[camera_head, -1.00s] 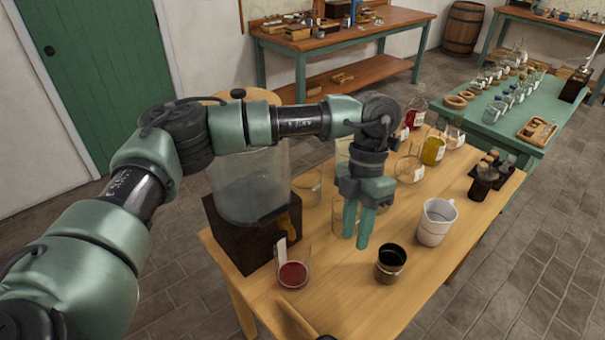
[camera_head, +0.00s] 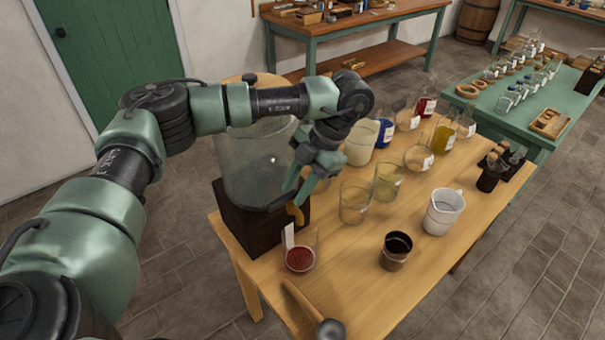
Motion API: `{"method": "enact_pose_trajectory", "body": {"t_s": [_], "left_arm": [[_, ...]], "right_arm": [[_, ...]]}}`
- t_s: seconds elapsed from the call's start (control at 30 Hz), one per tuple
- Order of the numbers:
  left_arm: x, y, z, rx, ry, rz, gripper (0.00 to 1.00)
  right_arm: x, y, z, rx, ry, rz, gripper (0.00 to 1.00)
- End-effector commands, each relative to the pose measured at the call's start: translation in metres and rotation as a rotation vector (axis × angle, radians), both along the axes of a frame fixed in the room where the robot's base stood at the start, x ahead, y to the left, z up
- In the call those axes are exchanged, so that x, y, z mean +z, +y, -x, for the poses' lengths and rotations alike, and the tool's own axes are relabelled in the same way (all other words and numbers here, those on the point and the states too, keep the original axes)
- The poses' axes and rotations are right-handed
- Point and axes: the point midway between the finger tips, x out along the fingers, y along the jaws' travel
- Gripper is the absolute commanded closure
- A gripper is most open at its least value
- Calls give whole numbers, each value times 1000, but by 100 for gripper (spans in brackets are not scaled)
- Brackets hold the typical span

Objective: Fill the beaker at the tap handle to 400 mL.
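A large clear glass vessel (camera_head: 255,165) stands on a dark wooden block (camera_head: 258,228) at the table's left end. A brass-coloured tap handle (camera_head: 296,214) shows at the block's front right. A glass beaker (camera_head: 312,243) with a little red content (camera_head: 299,259) at its bottom stands below the tap, close to the block. Its fill marks are too small to read. My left gripper (camera_head: 295,198) is just above the tap handle, tilted, with its green fingers apart. I cannot tell whether it touches the handle. My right gripper is not in view.
On the wooden table (camera_head: 350,290) stand a dark cup (camera_head: 396,251), a white jug (camera_head: 443,212) and several glass beakers and bottles. A dark round-headed tool (camera_head: 330,329) lies at the front edge. A green table (camera_head: 560,105) with glassware stands at the back right.

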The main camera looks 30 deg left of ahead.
Motion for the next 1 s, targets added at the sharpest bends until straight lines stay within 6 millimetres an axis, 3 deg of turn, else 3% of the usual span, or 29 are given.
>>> {"method": "enact_pose_trajectory", "body": {"t_s": [0.3,0.4,0.5,0.53,0.57,0.6,1.0], "left_arm": [[-3,1,1,0,-1,1,72],[-3,1,1,0,-1,1,99],[-3,1,1,0,-1,1,100],[-3,1,1,0,-1,1,90],[-3,1,1,0,-1,1,99],[-3,1,1,0,-1,1,100],[-3,3,-1,230,-1,5,100]], "right_arm": [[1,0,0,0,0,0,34],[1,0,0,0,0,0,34],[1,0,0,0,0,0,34],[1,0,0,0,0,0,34],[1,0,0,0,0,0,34],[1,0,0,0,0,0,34],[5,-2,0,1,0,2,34]]}}
